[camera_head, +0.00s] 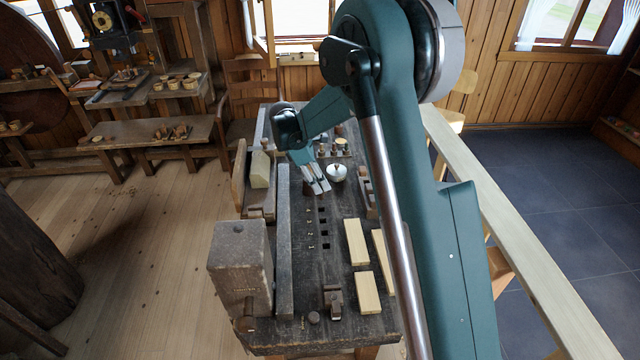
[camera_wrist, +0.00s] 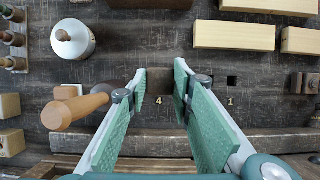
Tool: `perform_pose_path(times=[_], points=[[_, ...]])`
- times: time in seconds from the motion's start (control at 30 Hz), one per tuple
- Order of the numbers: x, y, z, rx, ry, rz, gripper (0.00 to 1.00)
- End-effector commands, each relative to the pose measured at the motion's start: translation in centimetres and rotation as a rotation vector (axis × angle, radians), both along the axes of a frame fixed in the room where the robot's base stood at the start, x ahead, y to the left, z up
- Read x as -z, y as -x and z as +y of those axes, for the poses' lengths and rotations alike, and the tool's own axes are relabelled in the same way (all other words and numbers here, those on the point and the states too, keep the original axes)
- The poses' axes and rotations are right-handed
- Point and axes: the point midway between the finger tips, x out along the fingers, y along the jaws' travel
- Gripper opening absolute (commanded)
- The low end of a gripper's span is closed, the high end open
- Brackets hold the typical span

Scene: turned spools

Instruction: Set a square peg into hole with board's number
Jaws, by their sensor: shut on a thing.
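My gripper (camera_head: 317,188) is low over the dark bench top, just beyond the row of square holes. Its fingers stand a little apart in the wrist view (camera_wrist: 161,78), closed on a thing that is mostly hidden. I take it for the square peg; a small dark brown patch shows at the fingers in the head view, but its shape is unclear. The square holes (camera_head: 324,233) run in a line with numbers on their left. In the wrist view the mark 4 shows between the fingers and hole 1 (camera_wrist: 231,81) lies to the right. I cannot make out the board's number.
A white round pot with a knob (camera_head: 337,173) stands right of the gripper. Pale wooden blocks (camera_head: 356,242) lie right of the holes. A long grey rail (camera_head: 284,240) runs along their left. A wooden-handled tool (camera_wrist: 75,110) lies left of the fingers.

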Motion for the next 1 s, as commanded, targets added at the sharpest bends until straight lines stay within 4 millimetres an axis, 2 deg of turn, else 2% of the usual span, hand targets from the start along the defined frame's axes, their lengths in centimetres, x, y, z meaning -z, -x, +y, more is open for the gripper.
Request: perform_pose_path(times=[0.37,0.57,0.77,1.0], points=[[0.0,0.0,0.0,0.000,0.000,0.000,0.12],[-0.4,1.0,0.1,-0.001,0.000,0.000,0.12],[-1.3,4.0,0.2,-0.002,0.000,0.000,0.12],[-2.5,8.7,0.1,-0.002,0.000,-0.002,0.12]])
